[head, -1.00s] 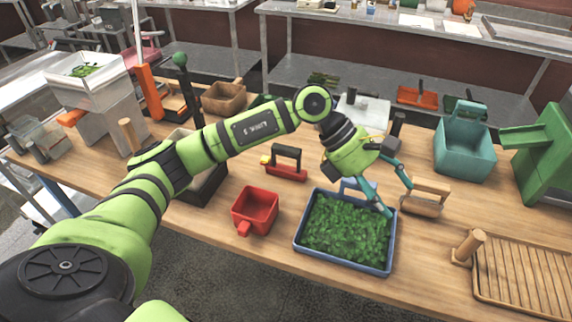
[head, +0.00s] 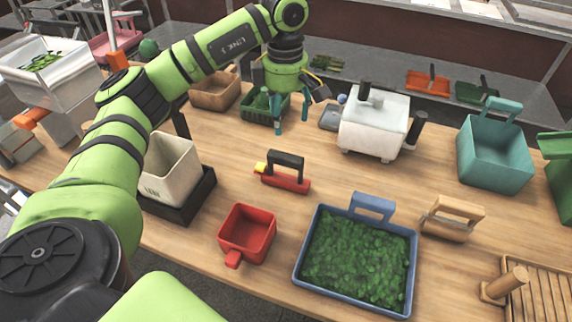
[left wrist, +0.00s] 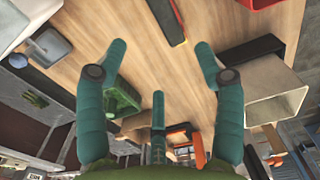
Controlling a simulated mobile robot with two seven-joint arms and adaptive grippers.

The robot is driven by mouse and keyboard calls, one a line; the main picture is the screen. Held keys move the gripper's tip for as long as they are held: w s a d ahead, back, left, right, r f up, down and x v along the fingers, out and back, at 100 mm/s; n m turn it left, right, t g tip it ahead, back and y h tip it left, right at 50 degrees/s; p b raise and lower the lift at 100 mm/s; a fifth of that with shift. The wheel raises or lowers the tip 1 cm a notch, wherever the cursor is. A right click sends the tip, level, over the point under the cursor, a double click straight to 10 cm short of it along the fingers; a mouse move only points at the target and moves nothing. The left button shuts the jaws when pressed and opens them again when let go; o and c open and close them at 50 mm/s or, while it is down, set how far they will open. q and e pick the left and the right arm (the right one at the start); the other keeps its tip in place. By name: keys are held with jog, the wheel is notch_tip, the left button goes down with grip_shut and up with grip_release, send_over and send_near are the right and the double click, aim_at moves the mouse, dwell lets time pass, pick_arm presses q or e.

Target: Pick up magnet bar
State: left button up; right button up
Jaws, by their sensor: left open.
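The magnet bar (head: 286,180) is a red bar with a black handle and a yellow end. It lies on the wooden table near the middle of the head view. In the left wrist view the magnet bar (left wrist: 167,20) is cut off at the top edge. My left gripper (head: 291,121) is open and empty, pointing down over the table behind the bar and apart from it. Its teal fingers (left wrist: 160,50) are spread in the left wrist view, with bare table between them. My right gripper is not in view.
A red scoop box (head: 247,235) and a blue tray of green leaves (head: 306,286) stand in front of the bar. A cream bin (head: 172,172) is to its left. A white machine (head: 372,132) and a green basket (head: 258,108) stand behind. The table around the bar is clear.

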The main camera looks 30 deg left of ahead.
pick_arm(q)
jog(key=b, duration=0.4)
send_over(285, 154)
jog(key=f, duration=0.5)
jog(key=shift+w+a, duration=0.15)
jog(key=shift+w, duration=0.2)
jog(key=shift+s+f, duration=0.2)
jog(key=shift+f, duration=0.55)
jog(key=f+p, duration=0.1)
jog(key=f, duration=0.1)
jog(key=f+p, duration=0.2)
jog(key=f, duration=0.1)
jog(key=shift+s+d+f, duration=0.1)
jog(key=shift+d, duration=0.1)
jog(key=shift+f, duration=0.5)
jog(key=shift+r, duration=0.1)
grip_shut()
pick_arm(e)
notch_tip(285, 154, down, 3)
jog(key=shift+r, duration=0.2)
